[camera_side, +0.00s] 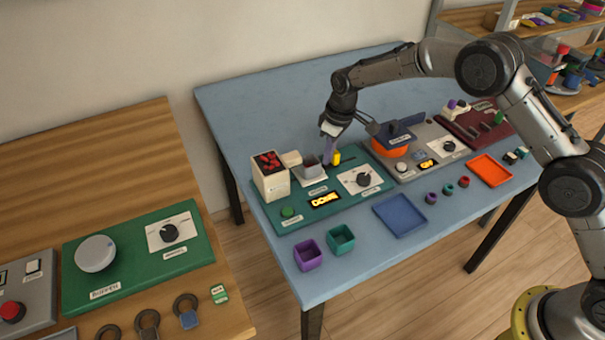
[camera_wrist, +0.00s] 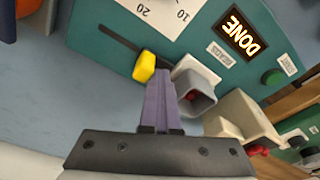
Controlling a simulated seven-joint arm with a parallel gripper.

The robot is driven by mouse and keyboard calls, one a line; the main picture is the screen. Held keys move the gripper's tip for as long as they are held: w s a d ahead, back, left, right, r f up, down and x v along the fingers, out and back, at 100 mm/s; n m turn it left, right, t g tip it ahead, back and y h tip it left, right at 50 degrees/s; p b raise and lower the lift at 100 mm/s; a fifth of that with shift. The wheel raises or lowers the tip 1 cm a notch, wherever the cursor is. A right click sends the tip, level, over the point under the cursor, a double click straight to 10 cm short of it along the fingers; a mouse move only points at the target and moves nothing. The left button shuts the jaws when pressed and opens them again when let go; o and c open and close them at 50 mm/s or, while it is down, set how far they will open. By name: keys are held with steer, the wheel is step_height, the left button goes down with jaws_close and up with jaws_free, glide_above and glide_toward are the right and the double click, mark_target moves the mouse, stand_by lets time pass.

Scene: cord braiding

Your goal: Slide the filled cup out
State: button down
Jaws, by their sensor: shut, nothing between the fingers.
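The grey cup (camera_side: 308,171) sits in the white holder below the dispenser on the green panel. The wrist view shows the cup (camera_wrist: 204,101) with something red inside. My gripper (camera_side: 330,161) is shut and empty, its purple fingers pointing down beside the cup. In the wrist view the fingertips (camera_wrist: 159,76) lie between the cup and the yellow slider knob (camera_wrist: 145,67). The knob (camera_side: 336,158) looks very close to the fingers; I cannot tell whether they touch it or the cup. The display (camera_side: 325,200) reads DONE.
The white dispenser (camera_side: 270,182) with red pieces on top stands left of the cup. A dial (camera_side: 363,180) and a green button (camera_side: 288,211) are on the same panel. A blue tray (camera_side: 400,214) and purple and teal boxes stand in front. An orange bowl (camera_side: 389,149) is at right.

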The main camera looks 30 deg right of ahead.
steer(key=shift+d, duration=2.35)
steer(key=shift+a, duration=0.15)
steer(key=shift+a, duration=0.5)
step_height(320, 180, up, 11)
stand_by(0.3)
